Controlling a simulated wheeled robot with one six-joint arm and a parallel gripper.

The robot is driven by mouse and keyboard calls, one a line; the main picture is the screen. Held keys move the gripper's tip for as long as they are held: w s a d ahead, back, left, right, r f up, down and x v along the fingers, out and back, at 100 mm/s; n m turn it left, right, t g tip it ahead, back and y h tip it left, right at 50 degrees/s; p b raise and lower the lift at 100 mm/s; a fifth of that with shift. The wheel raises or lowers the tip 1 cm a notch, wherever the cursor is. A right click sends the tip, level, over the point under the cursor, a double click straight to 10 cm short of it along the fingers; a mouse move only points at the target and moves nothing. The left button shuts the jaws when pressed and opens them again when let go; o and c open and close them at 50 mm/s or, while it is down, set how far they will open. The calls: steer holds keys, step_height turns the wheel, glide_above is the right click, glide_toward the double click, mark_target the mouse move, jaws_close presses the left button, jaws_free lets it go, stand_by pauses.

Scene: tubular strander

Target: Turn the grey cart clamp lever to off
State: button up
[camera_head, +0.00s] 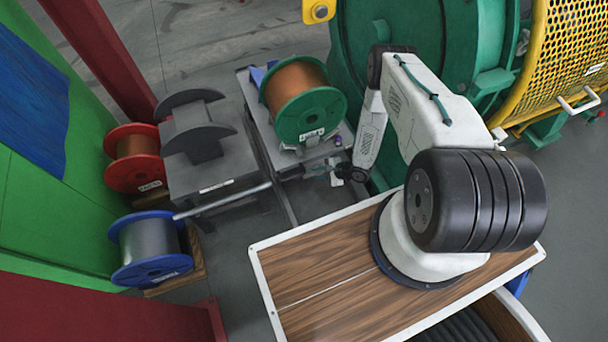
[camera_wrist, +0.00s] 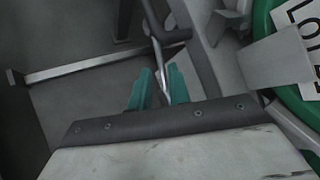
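A thin bright metal rod that looks like the clamp lever (camera_wrist: 156,55) runs down between the two green fingertips of my gripper (camera_wrist: 160,82) in the wrist view. The fingers stand on either side of it with a narrow gap; I cannot tell whether both touch it.
A green-flanged copper spool (camera_head: 300,105) sits on the cart, close to my wrist; its label shows in the wrist view (camera_wrist: 305,40). A grey saddle stand (camera_head: 205,165), red spool (camera_head: 133,160) and blue spool (camera_head: 150,250) stand left. The green machine (camera_head: 350,60) rises behind.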

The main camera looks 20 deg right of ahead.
steer(key=x, duration=0.8)
steer(key=shift+a+r, duration=0.1)
steer(key=shift+a, duration=0.05)
jaws_close()
